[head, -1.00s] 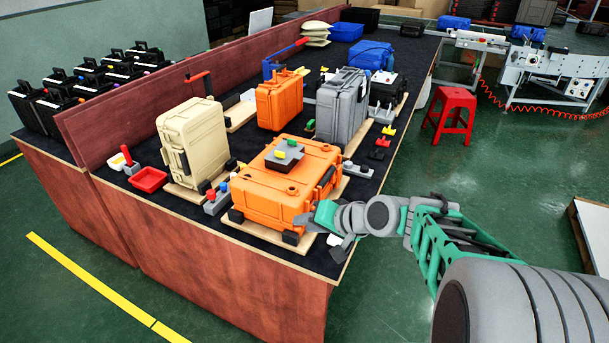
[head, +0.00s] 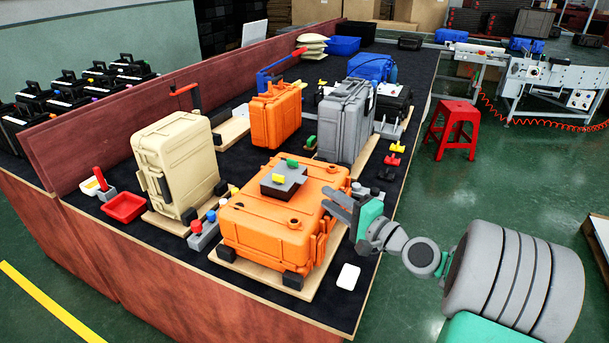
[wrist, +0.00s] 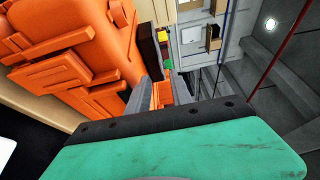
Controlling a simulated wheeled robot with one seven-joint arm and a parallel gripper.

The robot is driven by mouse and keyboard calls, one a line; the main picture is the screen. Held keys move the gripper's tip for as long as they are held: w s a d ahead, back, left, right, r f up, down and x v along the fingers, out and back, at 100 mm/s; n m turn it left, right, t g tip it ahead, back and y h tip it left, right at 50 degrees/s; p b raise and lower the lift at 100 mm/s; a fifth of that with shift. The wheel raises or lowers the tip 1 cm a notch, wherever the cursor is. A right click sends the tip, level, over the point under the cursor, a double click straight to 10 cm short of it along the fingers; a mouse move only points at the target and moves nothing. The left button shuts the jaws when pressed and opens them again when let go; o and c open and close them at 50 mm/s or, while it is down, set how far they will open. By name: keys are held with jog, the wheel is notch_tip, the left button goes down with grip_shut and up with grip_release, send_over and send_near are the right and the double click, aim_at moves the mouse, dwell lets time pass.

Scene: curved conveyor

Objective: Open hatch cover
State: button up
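A large orange case (head: 265,228) lies flat on a wooden board at the near end of the bench. A grey block (head: 283,180) with green and yellow knobs sits on its top. No part is marked as the hatch cover, so I cannot tell which one it is. My gripper (head: 333,203) is beside the case's right side, its fingers pointing toward it. In the wrist view, the fingers (wrist: 166,92) stand apart with orange showing between them. The orange case (wrist: 75,60) fills the left there. I cannot tell whether the fingers touch it.
A beige case (head: 178,165) stands left of the orange case, and a grey case (head: 344,118) stands behind it. An upright orange case (head: 276,115) is farther back. A white card (head: 348,277) lies near the bench edge. A red stool (head: 453,128) stands on clear floor to the right.

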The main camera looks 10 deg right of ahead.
aim_at(309, 195)
jog(key=x, duration=0.8)
jog(key=shift+w, duration=0.25)
jog(key=shift+c, duration=0.3)
grip_shut()
dwell(0.8)
